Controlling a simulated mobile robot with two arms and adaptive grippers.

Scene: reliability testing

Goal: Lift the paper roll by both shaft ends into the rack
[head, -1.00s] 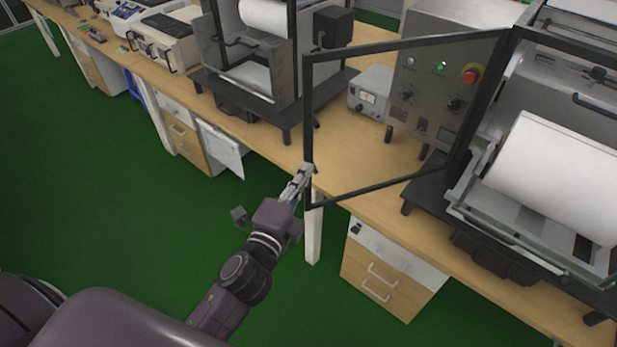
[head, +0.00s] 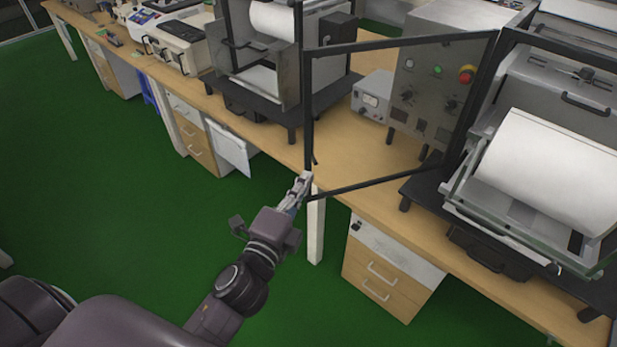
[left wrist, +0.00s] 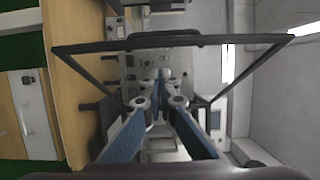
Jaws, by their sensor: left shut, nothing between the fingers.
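A large white paper roll (head: 550,165) lies in the open front of the machine at the right, resting in a light metal cradle (head: 480,215). Its left end is near the cradle's side; its shaft ends cannot be made out. I cannot tell which part is the rack. My left gripper (head: 304,180) is shut and empty, beside the free lower corner of the machine's open black-framed door (head: 400,180). In the left wrist view the closed fingertips (left wrist: 161,78) point toward the door frame (left wrist: 170,44); contact cannot be told. My right gripper is not in view.
The open door stands out across the wooden bench (head: 350,175), in front of a grey control box (head: 435,75) with a red button. A second machine with a white roll (head: 272,18) stands further left. Drawers (head: 385,270) are below the bench. The green floor is clear.

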